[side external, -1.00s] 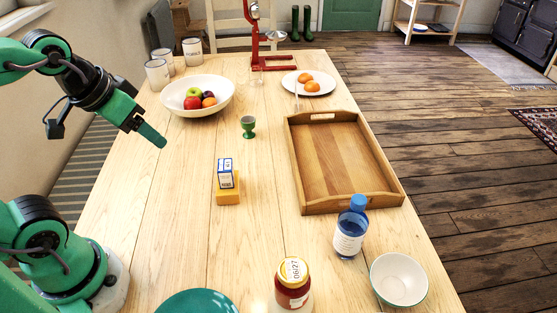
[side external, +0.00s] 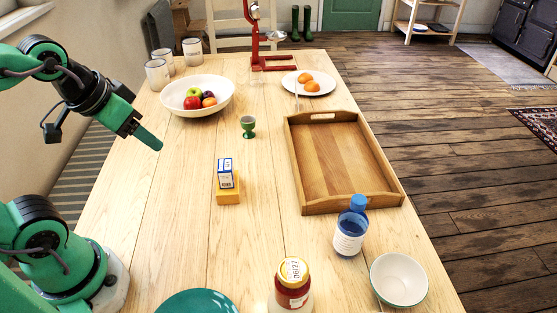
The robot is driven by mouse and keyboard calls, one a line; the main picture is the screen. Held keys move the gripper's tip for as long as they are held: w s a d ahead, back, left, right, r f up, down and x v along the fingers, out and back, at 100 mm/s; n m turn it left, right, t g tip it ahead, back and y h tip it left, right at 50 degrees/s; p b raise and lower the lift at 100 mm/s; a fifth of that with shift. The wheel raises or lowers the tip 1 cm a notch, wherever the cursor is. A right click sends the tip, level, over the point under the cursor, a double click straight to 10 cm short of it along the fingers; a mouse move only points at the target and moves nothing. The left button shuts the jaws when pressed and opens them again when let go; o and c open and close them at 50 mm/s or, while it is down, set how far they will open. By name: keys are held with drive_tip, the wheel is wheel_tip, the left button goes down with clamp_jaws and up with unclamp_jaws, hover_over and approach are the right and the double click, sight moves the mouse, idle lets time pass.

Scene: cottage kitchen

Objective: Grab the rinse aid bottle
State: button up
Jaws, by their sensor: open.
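The rinse aid bottle (side external: 350,230) looks to be the blue bottle with a blue cap and white label. My gripper (side external: 150,138) is at the upper left, raised over the table's left side, with a green finger pointing down and right. It is open and holds nothing visible. It is far from the bottle, with much of the table's width between them.
The wooden tray (side external: 296,165) is empty. A jar (side external: 292,290) and a white bowl (side external: 399,280) stand near the bottle. A teal plate (side external: 198,302) is at the bottom.

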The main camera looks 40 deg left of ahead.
drive_tip(key=w+d+r+n+g, duration=0.1)
drive_tip(key=w+d+r+n, duration=0.1)
drive_tip(key=w+d+r, duration=0.35)
drive_tip(key=n+g, duration=0.5)
drive_tip(key=n, duration=0.1)
hover_over(360, 199)
drive_tip(key=f, duration=0.9)
drive_tip(key=shift+a+f, duration=0.1)
drive_tip(key=shift+a, duration=0.1)
drive_tip(key=shift+d+f, duration=0.2)
drive_tip(key=shift+d, duration=0.05)
drive_tip(key=shift+a+f, duration=0.1)
drive_tip(key=shift+f, duration=3.8)
clamp_jaws()
